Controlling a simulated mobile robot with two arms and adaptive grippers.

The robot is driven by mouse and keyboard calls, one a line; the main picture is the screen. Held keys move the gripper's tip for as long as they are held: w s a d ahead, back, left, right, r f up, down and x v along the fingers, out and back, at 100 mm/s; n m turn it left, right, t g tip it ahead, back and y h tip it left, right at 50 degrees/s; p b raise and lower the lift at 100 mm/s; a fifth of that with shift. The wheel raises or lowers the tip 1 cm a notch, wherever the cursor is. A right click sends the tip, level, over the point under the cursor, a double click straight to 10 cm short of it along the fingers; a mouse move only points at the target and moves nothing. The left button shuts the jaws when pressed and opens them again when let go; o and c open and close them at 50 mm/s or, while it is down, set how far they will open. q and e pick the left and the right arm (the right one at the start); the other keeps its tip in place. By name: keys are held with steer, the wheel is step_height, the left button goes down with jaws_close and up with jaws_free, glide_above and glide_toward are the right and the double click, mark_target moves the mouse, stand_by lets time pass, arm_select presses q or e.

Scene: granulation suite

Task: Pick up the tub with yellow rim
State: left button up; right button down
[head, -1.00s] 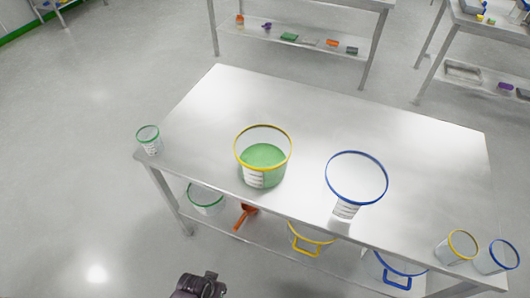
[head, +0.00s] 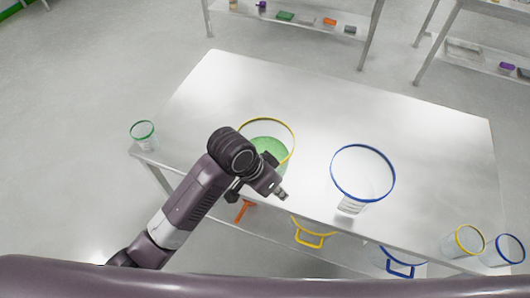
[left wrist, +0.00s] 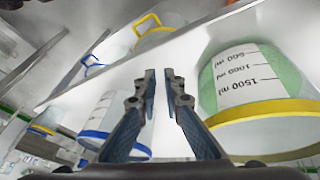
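The large clear tub with yellow rim (head: 286,126) stands upright on the steel table, holding green material. My left arm and gripper hide its lower front. My left gripper (head: 281,193) is in front of and just right of this tub, near the table's front edge. In the left wrist view the tub (left wrist: 250,85) is at the right, with its yellow rim low in the picture and volume marks on its wall. The left gripper's fingers (left wrist: 160,74) have a narrow empty gap between them and are apart from the tub. My right gripper is not seen.
A blue-rimmed tub (head: 362,174) stands right of it on the table (head: 330,105). A small green-rimmed cup (head: 143,133) is at the left corner. Small yellow-rimmed (head: 466,241) and blue-rimmed (head: 507,250) cups stand at the right. Another yellow-rimmed tub (head: 312,236) sits on the lower shelf.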

arm_select(q)
steer(key=w+r+m+y, duration=0.1)
steer(key=w+r, duration=0.1)
steer(key=r, duration=0.1)
steer(key=w+a+r+m+y, duration=0.1)
steer(key=w+r+m+y, duration=0.1)
steer(key=r, duration=0.1)
steer(key=w+a+r+m+g+y, duration=0.1)
steer(key=w+r+m, duration=0.1)
steer(key=r, duration=0.1)
steer(key=shift+w+r+y, duration=0.2)
steer(key=shift+r+y, duration=0.2)
step_height(320, 180, down, 8)
steer(key=shift+a+f+p, duration=0.1)
steer(key=shift+p, duration=0.45)
steer(key=shift+w+f+p, duration=0.2)
steer(key=shift+f+p, duration=0.1)
steer(key=shift+f, duration=3.25)
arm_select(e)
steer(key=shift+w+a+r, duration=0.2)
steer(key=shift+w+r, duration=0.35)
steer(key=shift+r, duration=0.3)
arm_select(q)
jaws_close()
steer(key=shift+r, duration=0.2)
